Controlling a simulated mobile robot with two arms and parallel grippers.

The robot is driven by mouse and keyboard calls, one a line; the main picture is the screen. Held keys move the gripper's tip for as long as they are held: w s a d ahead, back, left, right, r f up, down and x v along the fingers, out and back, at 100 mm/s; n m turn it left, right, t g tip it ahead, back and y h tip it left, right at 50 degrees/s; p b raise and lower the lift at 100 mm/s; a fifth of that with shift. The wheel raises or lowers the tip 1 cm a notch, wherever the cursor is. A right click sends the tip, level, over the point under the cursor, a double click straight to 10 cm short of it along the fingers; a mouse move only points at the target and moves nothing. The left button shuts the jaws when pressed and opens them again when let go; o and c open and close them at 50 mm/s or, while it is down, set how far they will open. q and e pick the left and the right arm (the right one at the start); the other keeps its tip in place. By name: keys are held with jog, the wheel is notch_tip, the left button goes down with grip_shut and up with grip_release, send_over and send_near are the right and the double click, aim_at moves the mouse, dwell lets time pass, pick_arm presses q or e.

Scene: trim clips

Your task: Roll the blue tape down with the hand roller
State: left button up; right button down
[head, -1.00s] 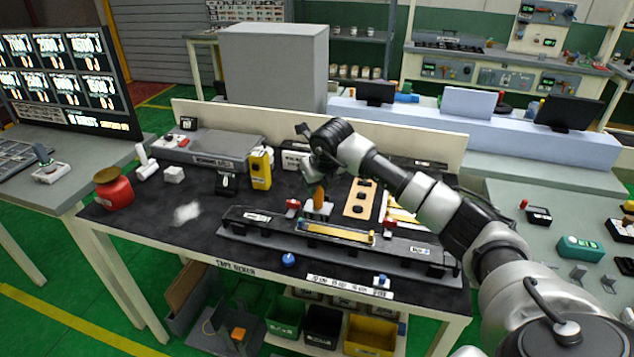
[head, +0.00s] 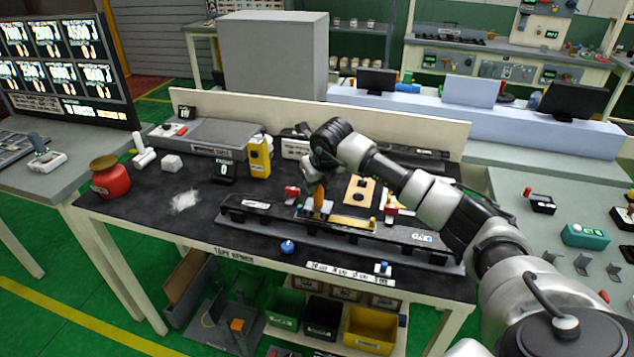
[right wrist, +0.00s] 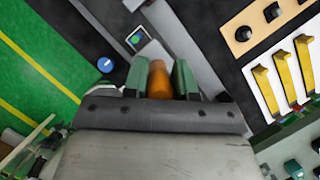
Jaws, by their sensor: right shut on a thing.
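My right gripper (head: 313,180) is shut on the orange handle of the hand roller (head: 319,198). The handle also shows between the green fingers in the right wrist view (right wrist: 158,80). The roller is held roughly upright at the left end of the yellow strip (head: 352,223) on the long dark fixture (head: 270,216). Its roller end is too small and partly hidden to tell whether it touches. I cannot clearly make out the blue tape; a small blue patch shows by the roller's foot. My left gripper is not in view.
A blue knob (head: 287,246) is near the bench's front edge. A yellow box (head: 259,157), a small display (head: 223,171) and a red jar (head: 109,177) stand at left. A wooden plate (head: 359,190) lies behind the fixture.

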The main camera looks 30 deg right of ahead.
jog(key=shift+s+f+b, duration=0.2)
jog(key=shift+f+b, duration=0.1)
jog(key=shift+f, duration=0.1)
dwell(1.3)
jog(key=shift+s+d+f, duration=0.1)
jog(key=shift+s+d, duration=0.6)
jog(key=shift+s, duration=0.2)
jog(key=shift+s+d, duration=0.65)
jog(key=shift+s, duration=0.2)
jog(key=shift+s+d+b, duration=0.55)
jog(key=shift+s+d, duration=0.9)
jog(key=shift+s, duration=0.25)
jog(key=shift+w+a, duration=1)
jog(key=shift+w, duration=0.25)
jog(key=shift+w+a, duration=0.95)
jog(key=shift+w, duration=0.15)
jog(key=shift+w+a, duration=0.9)
jog(key=shift+w, duration=0.25)
